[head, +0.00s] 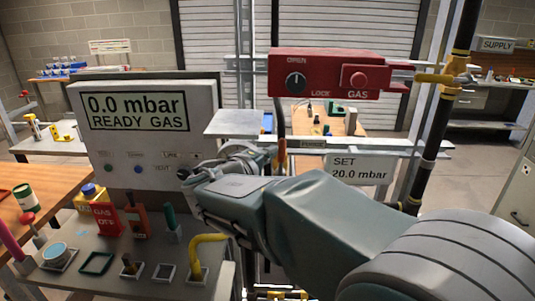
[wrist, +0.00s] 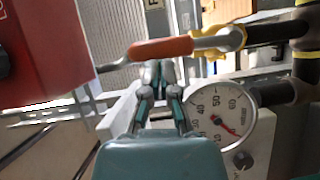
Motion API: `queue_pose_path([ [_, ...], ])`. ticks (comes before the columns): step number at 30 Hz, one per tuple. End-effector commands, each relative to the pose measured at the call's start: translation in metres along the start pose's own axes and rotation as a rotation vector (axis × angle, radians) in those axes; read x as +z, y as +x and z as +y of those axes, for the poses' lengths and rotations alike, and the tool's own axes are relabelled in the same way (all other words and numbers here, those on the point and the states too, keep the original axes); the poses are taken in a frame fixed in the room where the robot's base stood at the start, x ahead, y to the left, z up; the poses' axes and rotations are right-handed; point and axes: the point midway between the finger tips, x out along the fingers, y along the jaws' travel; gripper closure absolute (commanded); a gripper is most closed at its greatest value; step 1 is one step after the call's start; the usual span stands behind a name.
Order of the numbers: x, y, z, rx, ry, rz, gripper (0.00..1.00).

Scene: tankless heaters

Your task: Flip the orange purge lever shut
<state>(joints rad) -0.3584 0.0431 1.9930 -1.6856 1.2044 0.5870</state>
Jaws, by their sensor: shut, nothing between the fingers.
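The orange purge lever (wrist: 160,48) shows in the wrist view as a long orange grip on a silver stem. The stem meets a yellow fitting (wrist: 232,40) on a dark pipe. My gripper (wrist: 158,72) is shut and empty, its fingertips just below the orange grip in the picture. I cannot tell whether they touch it. In the head view a small upright orange piece, likely the lever (head: 282,153), shows beside the PURGE label (head: 312,143), partly behind my arm. My fingertips are hidden there.
A round pressure gauge (wrist: 222,117) is close to the right of my gripper. A red GAS box (head: 330,75) hangs above the PURGE rail. A display panel (head: 145,130) reads 0.0 mbar, READY GAS. A SET 20.0 mbar plate (head: 359,170) is right of the lever.

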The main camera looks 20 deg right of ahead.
Motion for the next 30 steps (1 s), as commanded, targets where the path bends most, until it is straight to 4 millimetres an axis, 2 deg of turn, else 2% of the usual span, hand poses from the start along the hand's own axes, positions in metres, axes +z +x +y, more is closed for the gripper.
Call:
queue_pose_path([
  [11, 0.012, 0.007, 0.005, -0.085, 0.150, -0.001, 1.00],
  [30, 0.053, 0.030, 0.000, -0.384, 0.671, -0.004, 1.00],
])
